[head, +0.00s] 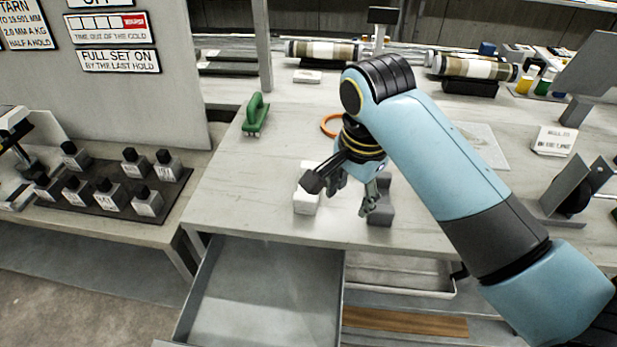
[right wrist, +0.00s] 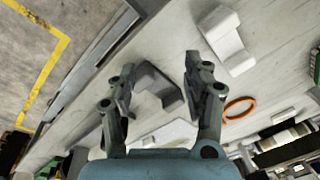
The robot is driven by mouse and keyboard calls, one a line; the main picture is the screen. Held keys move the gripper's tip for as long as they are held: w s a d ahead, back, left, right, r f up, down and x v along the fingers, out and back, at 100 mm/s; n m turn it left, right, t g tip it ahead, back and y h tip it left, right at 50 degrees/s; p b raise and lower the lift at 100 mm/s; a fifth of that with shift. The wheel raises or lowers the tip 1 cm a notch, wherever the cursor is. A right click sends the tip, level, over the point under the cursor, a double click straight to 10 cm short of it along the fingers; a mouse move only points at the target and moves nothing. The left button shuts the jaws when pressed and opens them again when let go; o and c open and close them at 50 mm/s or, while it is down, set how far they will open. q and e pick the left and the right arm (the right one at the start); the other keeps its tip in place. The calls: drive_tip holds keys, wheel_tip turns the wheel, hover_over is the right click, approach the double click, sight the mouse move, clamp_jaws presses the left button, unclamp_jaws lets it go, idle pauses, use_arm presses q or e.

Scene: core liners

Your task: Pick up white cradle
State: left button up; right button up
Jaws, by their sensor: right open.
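My right gripper (right wrist: 160,72) is open and empty, pointing down over the bench. A dark grey cradle (right wrist: 158,84) shows between its fingers in that view. In the head view the grey cradle (head: 381,206) stands to the right of the white one, partly behind the gripper. My left gripper is not in view.
An orange ring (head: 329,124) and a green-handled tool (head: 255,115) lie behind on the bench. Striped cores (head: 322,50) rest at the back. An open drawer (head: 262,290) juts out below the front edge. Black-capped bottles (head: 148,199) stand on a mat at left.

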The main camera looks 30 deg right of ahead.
drive_tip(key=w+a+m, duration=0.1)
drive_tip(key=w+m, duration=0.2)
drive_tip(key=w+a+r+m+g, duration=0.1)
drive_tip(key=w+m, duration=0.2)
drive_tip(key=w+a+m, duration=0.1)
drive_tip(key=w+m, duration=0.3)
drive_tip(key=shift+r+g+y, duration=0.25)
drive_tip(key=shift+g+y, duration=0.05)
hover_over(306, 196)
drive_tip(key=f, duration=0.4)
drive_tip(key=shift+w+d+f, duration=0.2)
drive_tip(key=shift+f, duration=0.1)
drive_tip(key=shift+s+a+f, duration=0.1)
drive_tip(key=shift+a+f, duration=0.05)
drive_tip(key=shift+f, duration=1.2)
drive_tip(key=shift+s+a+f, duration=0.1)
drive_tip(key=shift+f, duration=1.25)
clamp_jaws()
